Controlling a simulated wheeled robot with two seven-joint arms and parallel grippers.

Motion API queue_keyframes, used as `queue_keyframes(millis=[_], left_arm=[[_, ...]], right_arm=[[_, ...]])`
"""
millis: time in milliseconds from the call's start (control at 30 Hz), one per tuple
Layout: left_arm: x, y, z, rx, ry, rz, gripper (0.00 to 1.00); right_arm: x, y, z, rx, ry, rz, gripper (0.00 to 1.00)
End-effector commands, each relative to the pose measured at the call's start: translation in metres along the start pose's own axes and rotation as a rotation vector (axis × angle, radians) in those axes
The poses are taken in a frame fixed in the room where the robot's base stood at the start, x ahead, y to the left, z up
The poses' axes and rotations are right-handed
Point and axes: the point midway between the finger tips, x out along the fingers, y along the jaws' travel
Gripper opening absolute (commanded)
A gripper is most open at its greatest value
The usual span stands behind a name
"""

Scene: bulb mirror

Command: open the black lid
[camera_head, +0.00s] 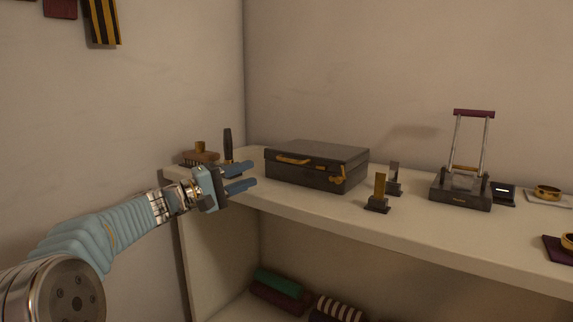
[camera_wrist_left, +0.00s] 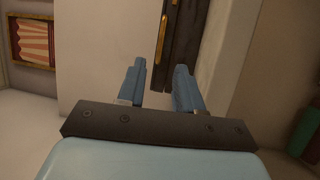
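A dark box with a black lid (camera_head: 318,153) stands closed on the shelf in the head view, with a gold handle (camera_head: 293,160) on its front and a gold latch (camera_head: 338,179) near its front right corner. My left gripper (camera_head: 248,177) is just left of the box, apart from it, with its fingers pointing right. In the left wrist view the two fingers (camera_wrist_left: 160,80) are spread with nothing between them. The box's dark edge (camera_wrist_left: 180,45) and gold trim show beyond the fingertips. My right gripper is in neither view.
The pale shelf top (camera_head: 420,230) has free room in front of the box. A brush (camera_head: 200,158) and a dark upright tool (camera_head: 228,145) stand behind my left gripper. Small stands (camera_head: 379,192) and a framed device (camera_head: 462,188) are right of the box. Rolled cloths (camera_head: 278,290) lie below.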

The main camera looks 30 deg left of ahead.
Motion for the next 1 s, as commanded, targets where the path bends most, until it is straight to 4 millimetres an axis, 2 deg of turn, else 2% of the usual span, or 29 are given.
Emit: queue_keyframes(millis=[200,433,600,867,1000], left_arm=[[0.054,0.001,0.001,-0.003,-0.005,0.0,0.35],[0.094,0.0,0.0,-0.003,-0.003,-0.002,0.35],[0.106,-0.001,0.0,-0.003,-0.001,-0.003,0.35],[0.107,-0.002,0.0,-0.002,-0.001,-0.003,0.35],[0.107,-0.002,0.0,-0.003,-0.001,-0.003,0.17]], right_arm=[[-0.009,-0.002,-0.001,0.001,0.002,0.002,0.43],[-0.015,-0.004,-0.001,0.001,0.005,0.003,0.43],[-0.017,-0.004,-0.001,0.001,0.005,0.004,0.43],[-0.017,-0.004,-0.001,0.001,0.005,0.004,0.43],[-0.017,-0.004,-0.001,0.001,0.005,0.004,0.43]])
